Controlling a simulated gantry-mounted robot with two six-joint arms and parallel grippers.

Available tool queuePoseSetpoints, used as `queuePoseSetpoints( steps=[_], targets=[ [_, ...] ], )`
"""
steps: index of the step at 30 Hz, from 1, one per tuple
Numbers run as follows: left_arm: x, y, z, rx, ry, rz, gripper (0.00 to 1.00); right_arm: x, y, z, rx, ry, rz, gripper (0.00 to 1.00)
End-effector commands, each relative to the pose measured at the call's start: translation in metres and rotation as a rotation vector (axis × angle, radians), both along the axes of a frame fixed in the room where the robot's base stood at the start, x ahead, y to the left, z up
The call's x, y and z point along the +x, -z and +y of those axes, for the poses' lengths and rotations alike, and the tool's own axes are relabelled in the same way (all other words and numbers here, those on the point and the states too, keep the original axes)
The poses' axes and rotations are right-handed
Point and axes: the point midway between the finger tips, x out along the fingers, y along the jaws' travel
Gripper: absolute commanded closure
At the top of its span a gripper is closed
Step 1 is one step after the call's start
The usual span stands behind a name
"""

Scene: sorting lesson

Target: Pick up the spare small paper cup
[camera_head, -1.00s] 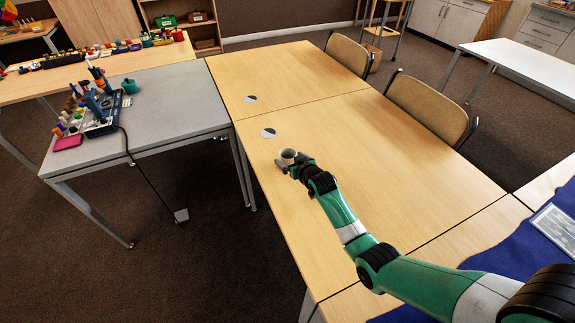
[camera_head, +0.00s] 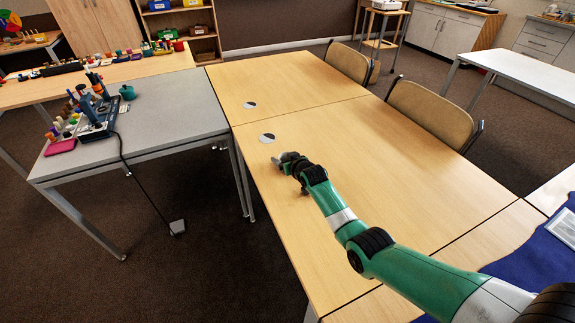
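My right gripper (camera_head: 278,160) is over the near wooden table (camera_head: 390,165), close to its left edge, with the fingers pointing away to the left. It is small and dark in this view, so I cannot tell whether it is open or shut. I cannot make out a small paper cup now; it may be hidden by the gripper. My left gripper is not in view.
Chairs (camera_head: 430,112) stand along the right side. A grey table (camera_head: 178,108) with small items adjoins on the left. Most of the wooden tabletop is clear.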

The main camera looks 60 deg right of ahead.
Motion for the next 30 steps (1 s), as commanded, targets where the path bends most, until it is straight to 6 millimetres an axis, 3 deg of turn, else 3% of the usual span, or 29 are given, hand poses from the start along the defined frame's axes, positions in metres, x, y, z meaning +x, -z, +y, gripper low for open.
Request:
queuePoseSetpoints(
  steps=[1, 9, 17, 22, 26, 30],
  targets=[
    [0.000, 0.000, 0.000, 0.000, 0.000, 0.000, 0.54, 0.000, 0.000, 0.000, 0.000, 0.000, 0.000, 0.32],
    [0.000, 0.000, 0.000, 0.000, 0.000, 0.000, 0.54, 0.000, 0.000, 0.000, 0.001, 0.000, 0.001, 0.81],
    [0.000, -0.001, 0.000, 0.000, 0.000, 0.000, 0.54, 0.000, -0.001, 0.000, 0.001, 0.000, 0.001, 0.81],
    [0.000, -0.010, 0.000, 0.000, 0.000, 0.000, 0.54, 0.000, -0.015, 0.000, -0.001, 0.000, -0.001, 0.81],
    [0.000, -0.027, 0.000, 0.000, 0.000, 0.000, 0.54, 0.000, -0.042, 0.000, -0.002, 0.000, -0.002, 0.81],
    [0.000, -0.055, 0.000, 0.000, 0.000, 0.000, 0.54, 0.000, -0.092, 0.000, -0.004, 0.000, -0.005, 0.81]
  ],
)
